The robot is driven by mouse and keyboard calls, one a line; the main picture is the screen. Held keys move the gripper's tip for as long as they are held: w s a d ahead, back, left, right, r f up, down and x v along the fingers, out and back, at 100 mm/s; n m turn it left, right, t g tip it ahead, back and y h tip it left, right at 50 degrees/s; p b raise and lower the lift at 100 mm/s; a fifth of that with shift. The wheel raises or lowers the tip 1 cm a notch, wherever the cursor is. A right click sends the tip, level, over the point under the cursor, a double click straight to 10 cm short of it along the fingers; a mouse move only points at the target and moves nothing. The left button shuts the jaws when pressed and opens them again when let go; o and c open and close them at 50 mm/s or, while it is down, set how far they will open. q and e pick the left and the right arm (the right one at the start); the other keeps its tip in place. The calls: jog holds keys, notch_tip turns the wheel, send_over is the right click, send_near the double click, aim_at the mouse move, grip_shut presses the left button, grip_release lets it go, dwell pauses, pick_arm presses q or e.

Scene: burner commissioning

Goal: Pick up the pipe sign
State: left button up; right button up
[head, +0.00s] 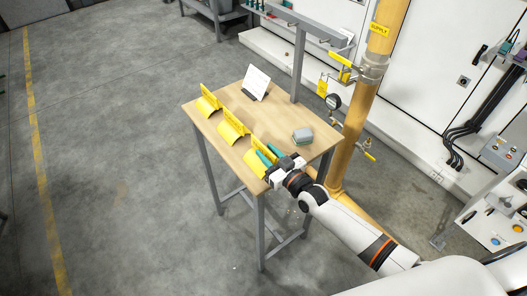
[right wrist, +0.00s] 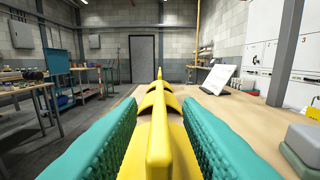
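Three yellow pipe signs stand in a row along the left edge of the wooden table: a far one (head: 208,101), a middle one (head: 232,129) and a near one (head: 255,164). Each has an upright plate on a curved saddle. My right gripper (head: 268,155) is at the near sign. In the right wrist view its teal fingers (right wrist: 160,125) are open, one on each side of the near sign's upright plate (right wrist: 159,135), with a gap on both sides. The saddle shows below, between the fingers. The other signs line up behind it. My left gripper is not in view.
A white card on a stand (head: 256,83) is at the table's far end. Floor left is clear.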

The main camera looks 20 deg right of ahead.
jog(key=shift+x, duration=0.95)
jog(key=shift+s, duration=0.1)
jog(key=shift+c, duration=0.3)
grip_shut()
